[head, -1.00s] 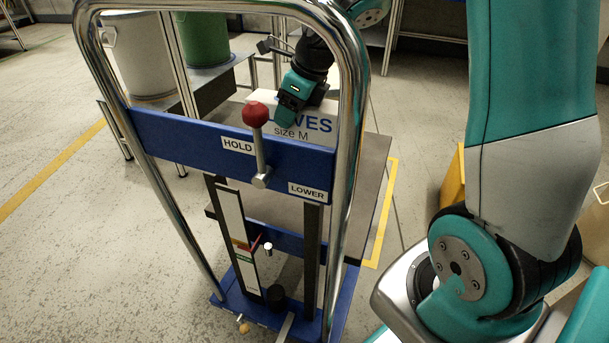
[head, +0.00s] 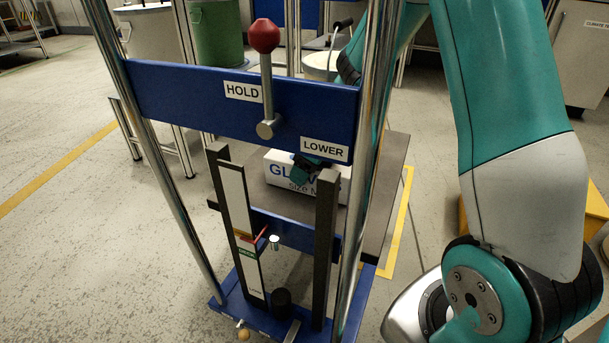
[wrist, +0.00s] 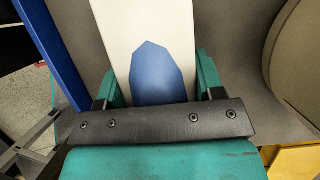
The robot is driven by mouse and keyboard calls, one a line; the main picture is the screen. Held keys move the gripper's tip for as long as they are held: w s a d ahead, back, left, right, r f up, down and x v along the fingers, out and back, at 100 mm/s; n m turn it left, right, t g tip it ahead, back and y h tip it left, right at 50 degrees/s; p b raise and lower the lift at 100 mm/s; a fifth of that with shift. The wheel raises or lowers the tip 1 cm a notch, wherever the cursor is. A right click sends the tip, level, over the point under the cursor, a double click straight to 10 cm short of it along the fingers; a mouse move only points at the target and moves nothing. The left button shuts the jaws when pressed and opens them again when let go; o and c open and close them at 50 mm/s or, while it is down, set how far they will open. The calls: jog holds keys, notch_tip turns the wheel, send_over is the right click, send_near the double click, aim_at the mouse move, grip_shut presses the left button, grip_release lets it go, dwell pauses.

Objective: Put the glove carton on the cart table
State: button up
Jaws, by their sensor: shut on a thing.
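The white glove carton (head: 285,170), with blue "GLOVES size M" lettering, shows behind the cart's blue crossbar and between its uprights. My gripper (head: 306,168) is at its top, partly hidden by the crossbar and a dark post. In the wrist view the carton (wrist: 150,25) is a white strip with a blue patch, between the teal fingers of my gripper (wrist: 155,88), which is shut on it. The brown-grey cart table (head: 388,165) lies under and around the carton. I cannot tell whether the carton touches it.
The cart's chrome frame and blue crossbar (head: 190,90) stand in front, with a red-knobbed lever (head: 265,36) between HOLD and LOWER labels. A green drum (head: 215,35) and a pale drum (head: 150,38) stand behind. A pale round container (wrist: 300,60) is close to the right of my gripper.

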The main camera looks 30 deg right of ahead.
jog(key=shift+f, duration=0.15)
jog(key=shift+f, duration=0.1)
jog(key=o, duration=1.1)
jog(key=shift+o, duration=0.2)
jog(key=p+v, duration=0.6)
jog(key=v, duration=0.6)
